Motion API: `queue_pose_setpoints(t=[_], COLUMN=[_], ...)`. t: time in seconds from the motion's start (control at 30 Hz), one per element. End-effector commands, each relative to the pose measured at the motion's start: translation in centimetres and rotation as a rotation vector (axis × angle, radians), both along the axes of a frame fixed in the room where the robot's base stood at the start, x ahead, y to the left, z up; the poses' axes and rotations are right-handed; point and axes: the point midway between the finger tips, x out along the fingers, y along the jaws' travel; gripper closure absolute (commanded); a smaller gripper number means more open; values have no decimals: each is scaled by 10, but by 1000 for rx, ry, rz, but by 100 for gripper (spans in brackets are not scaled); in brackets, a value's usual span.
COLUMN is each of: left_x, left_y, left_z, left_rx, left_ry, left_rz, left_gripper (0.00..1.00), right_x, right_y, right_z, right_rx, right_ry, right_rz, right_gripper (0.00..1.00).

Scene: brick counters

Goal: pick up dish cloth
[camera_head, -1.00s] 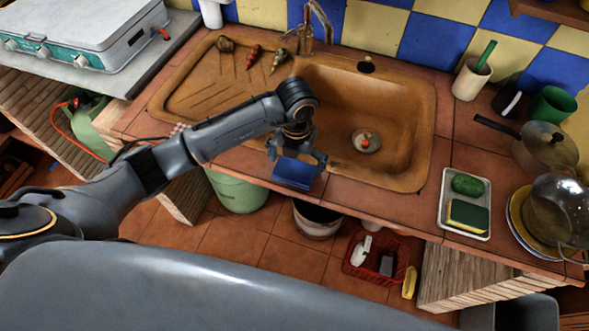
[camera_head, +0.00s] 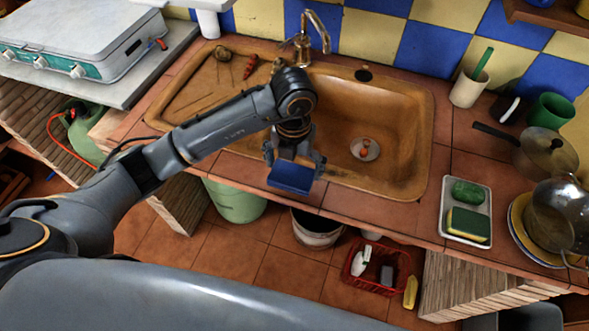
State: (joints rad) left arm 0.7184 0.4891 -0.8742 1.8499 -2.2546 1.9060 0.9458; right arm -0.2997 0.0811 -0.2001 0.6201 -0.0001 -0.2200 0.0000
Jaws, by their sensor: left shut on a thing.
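My left gripper (camera_head: 293,166) is over the front edge of the sink counter, in front of the basin. It is shut on a flat blue folded piece that looks like the dish cloth (camera_head: 290,179). The cloth sits between the fingertips at the counter's front edge. I cannot tell whether its underside touches the tiles. My right gripper is not in view.
The brown sink (camera_head: 405,125) with its tap (camera_head: 302,45) lies behind the gripper. To the right are a tray (camera_head: 447,232) with a sponge (camera_head: 468,223), a pan (camera_head: 545,150) and stacked plates (camera_head: 520,232). A red basket (camera_head: 375,283) and bucket (camera_head: 317,230) stand below.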

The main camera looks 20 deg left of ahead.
Motion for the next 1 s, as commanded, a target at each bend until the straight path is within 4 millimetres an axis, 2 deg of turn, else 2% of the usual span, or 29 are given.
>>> queue_pose_setpoints(t=[0.07, 0.17, 0.3, 0.5, 0.7, 0.97, 1.0], left_x=[-15, -35, -71, -105, -119, -121, -120], left_y=[-3, -6, -13, -20, -23, -23, -23], left_z=[19, 44, 59, 73, 79, 79, 79], left_rx=[-2, 1, 2, 1, 0, 0, 0], left_ry=[-10, -10, -8, -5, -2, -1, -1], left_rz=[-6, -6, -6, -2, 0, 1, 1], left_gripper=[33, 33, 33, 33, 33, 33, 9], right_x=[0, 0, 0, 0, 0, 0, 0], right_y=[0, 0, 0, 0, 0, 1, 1], right_z=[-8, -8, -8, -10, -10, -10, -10], right_rx=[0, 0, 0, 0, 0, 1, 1], right_ry=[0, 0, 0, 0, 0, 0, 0], right_rz=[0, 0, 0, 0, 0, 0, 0], right_gripper=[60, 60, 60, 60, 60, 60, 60])
